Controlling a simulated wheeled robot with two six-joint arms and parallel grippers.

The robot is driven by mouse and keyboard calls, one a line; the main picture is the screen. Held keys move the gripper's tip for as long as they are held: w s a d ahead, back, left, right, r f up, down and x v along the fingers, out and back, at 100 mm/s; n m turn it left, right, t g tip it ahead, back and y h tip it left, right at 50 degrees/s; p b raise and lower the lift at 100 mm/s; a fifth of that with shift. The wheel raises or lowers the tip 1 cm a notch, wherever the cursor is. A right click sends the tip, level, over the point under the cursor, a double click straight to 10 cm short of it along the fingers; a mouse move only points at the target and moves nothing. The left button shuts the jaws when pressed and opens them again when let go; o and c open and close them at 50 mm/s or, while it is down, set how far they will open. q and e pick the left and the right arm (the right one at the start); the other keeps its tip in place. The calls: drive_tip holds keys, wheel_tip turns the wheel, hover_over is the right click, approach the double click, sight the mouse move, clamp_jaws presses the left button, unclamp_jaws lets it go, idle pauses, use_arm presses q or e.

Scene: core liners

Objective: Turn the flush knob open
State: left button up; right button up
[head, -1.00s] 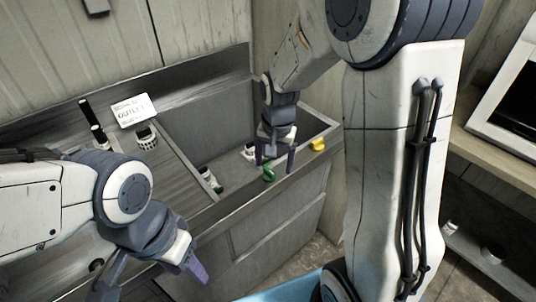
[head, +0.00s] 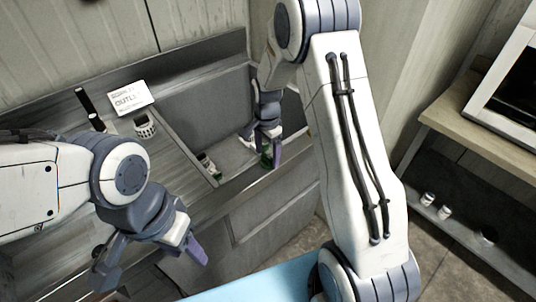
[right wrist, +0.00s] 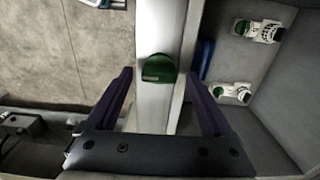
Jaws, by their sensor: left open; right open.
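A green knob (right wrist: 157,68) sits on the pale front rim of the sink in the right wrist view. In the head view, a small part of the green knob (head: 267,159) shows by my right gripper (head: 264,153). My right gripper also shows in the right wrist view (right wrist: 160,76); it is open, with one purple finger on each side of the knob. Clear gaps show beside the knob, and I cannot tell the remaining depth. My left gripper (head: 150,266) is open and empty at the lower left, in front of the counter.
Inside the basin (right wrist: 262,110) are fittings with green ends (right wrist: 232,93). A sign (head: 130,98) and a white slotted cup-like fitting (head: 144,125) stand on the counter. A wooden shelf (head: 452,108) is at the right. My right arm hides the sink's right end.

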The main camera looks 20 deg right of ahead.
drive_tip(key=shift+f, duration=0.8)
clamp_jaws()
